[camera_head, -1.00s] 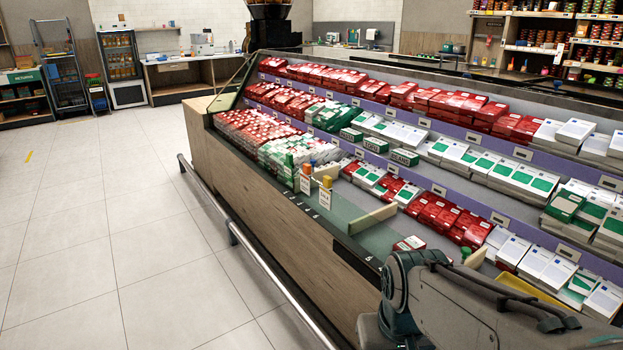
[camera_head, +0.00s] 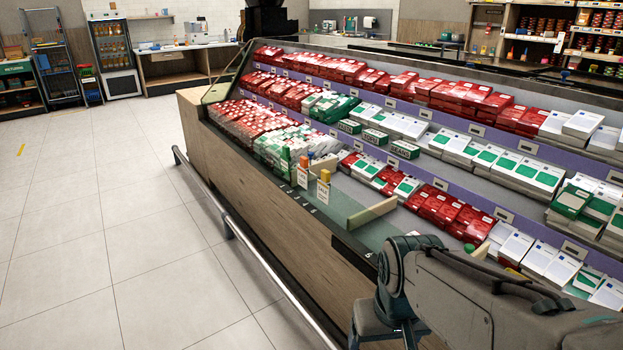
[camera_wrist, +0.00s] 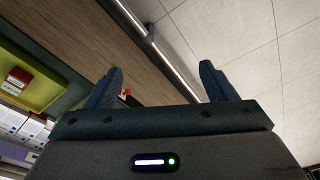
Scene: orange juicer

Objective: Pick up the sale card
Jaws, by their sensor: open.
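Two small upright white cards stand at the near edge of the display case in the head view. The farther card (camera_head: 302,176) is beside a blue-topped piece, and the nearer card (camera_head: 323,192) is below an orange-topped piece. Their print is too small to tell surely which is the sale card. My gripper (camera_wrist: 160,84) shows in the wrist view with its two fingers wide apart and nothing held between them. A small red-and-white thing (camera_wrist: 125,94) shows beside the left finger, beyond it; I cannot tell what it is. The gripper's fingers are hidden in the head view.
The long display case (camera_head: 285,225) holds rows of red, white and green packs. A wooden divider (camera_head: 372,212) stands right of the cards. A metal rail (camera_head: 245,250) runs along its front. My arm covers the lower right.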

